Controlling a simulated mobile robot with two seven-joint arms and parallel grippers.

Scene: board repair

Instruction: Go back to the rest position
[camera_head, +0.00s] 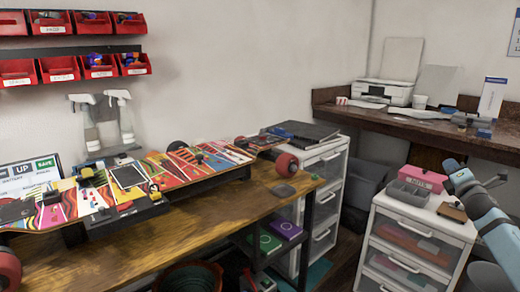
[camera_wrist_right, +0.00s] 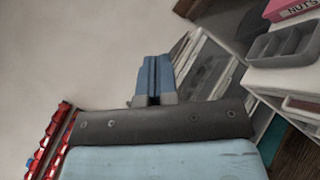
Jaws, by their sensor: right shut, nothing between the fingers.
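My right gripper (camera_head: 452,166) is in the right part of the head view, with my light blue arm coming up from the lower right corner. It is above and beside the white drawer cabinet (camera_head: 410,226). In the right wrist view its two blue fingers (camera_wrist_right: 154,78) are pressed together with nothing between them. My left gripper is not in view.
A wooden workbench (camera_head: 250,206) with a colourful skateboard (camera_head: 178,170) fills the left. A pink box (camera_head: 424,178) and a grey tray (camera_head: 408,193) stand on the cabinet close to my right gripper. A dark shelf with a printer (camera_head: 382,92) is behind.

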